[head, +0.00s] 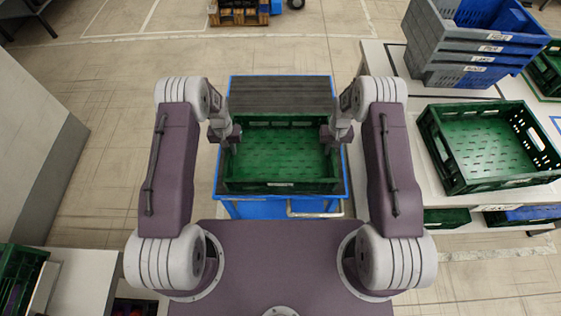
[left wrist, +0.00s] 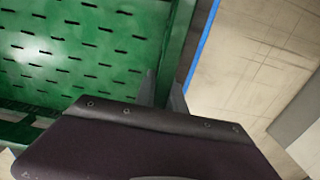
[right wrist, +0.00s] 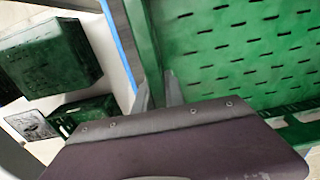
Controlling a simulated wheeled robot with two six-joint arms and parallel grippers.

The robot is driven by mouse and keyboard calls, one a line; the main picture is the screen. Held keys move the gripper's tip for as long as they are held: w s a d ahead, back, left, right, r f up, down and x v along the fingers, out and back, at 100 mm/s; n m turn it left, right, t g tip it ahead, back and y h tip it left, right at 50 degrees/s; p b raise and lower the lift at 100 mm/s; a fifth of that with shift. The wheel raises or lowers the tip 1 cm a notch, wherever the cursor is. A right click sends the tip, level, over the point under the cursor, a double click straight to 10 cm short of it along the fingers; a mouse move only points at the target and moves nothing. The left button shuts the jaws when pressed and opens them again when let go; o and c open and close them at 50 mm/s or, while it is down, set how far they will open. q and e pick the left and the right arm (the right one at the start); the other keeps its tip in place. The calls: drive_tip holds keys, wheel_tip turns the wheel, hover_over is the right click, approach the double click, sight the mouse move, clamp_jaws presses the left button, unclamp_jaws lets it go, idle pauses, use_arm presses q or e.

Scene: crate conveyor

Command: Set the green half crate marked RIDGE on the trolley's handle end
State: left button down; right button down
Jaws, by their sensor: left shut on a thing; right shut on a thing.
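The green half crate (head: 280,187) is on the near, handle end of the blue trolley (head: 262,208), with the handle (head: 315,208) just in front. A small label shows on its near wall, too small to read. The crate looks level and empty; I cannot tell whether it touches the deck. My left gripper (head: 233,137) is shut on its left wall, and the wall also shows in the left wrist view (left wrist: 182,45). My right gripper (head: 328,137) is shut on its right wall, which shows in the right wrist view (right wrist: 142,35).
The trolley's far end has a bare dark deck (head: 281,93). On the table at right stand another green crate (head: 490,183) and a stack of grey and blue crates (head: 470,75). A grey block (head: 35,140) stands at left.

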use_arm(q)
drive_tip(key=c, duration=1.4)
unclamp_jaws()
drive_tip(key=shift+f, duration=0.3)
use_arm(e)
drive_tip(key=c, duration=1.4)
unclamp_jaws()
drive_tip(key=shift+f, duration=0.25)
use_arm(q)
drive_tip(key=shift+r, duration=0.1)
wheel_tip(320, 180, up, 12)
drive_tip(key=shift+s+f, duration=0.1)
use_arm(e)
wheel_tip(320, 180, up, 12)
